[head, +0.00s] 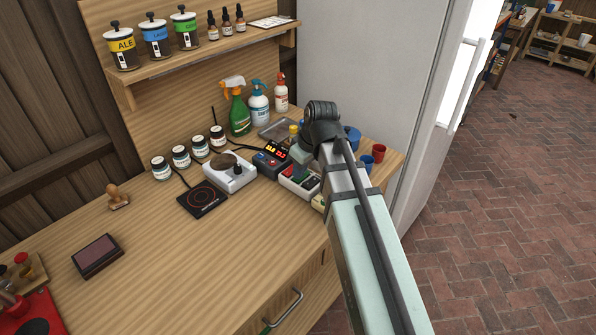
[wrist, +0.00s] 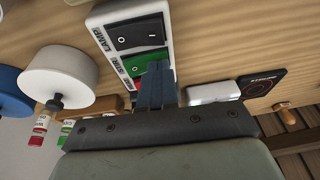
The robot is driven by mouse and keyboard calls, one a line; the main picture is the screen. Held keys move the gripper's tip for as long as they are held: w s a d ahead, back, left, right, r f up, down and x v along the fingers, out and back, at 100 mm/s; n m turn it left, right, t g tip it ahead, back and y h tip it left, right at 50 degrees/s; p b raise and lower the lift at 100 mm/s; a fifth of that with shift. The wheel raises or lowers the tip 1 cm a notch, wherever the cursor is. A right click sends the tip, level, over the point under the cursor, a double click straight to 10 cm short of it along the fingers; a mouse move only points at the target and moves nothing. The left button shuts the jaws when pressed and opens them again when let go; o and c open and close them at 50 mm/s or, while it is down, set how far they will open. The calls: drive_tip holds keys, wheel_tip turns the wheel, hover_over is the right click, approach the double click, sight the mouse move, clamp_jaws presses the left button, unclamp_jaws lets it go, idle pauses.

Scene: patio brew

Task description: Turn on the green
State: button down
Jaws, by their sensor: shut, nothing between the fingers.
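A white switch box (head: 297,181) stands on the bench, partly behind my arm in the head view. In the wrist view, the box (wrist: 98,22) carries a black rocker (wrist: 138,33), a green rocker (wrist: 136,63) and part of a red one. Lettering beside the rockers includes "LAMP". My gripper (wrist: 157,72) is shut and empty, with its fingertips over the right part of the green rocker. I cannot tell whether they touch it. In the head view, my gripper (head: 301,155) is just above the box.
A controller with red digits (head: 272,157), a white stirrer (head: 229,178) and a black hot plate (head: 203,199) stand left of the box. Spray bottles (head: 239,112) stand behind. Red cups (head: 378,153) are on the right. The bench front is mostly clear.

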drive_tip(key=shift+w+d+r, duration=0.15)
drive_tip(key=shift+w+d, duration=0.1)
drive_tip(key=shift+d, duration=0.05)
drive_tip(key=shift+a+r, duration=0.1)
drive_tip(key=shift+r, duration=0.5)
drive_tip(key=s+r, duration=0.3)
drive_tip(key=r, duration=0.9)
drive_tip(key=shift+s+d, duration=0.25)
drive_tip(key=shift+s, duration=0.1)
drive_tip(key=shift+r, duration=0.1)
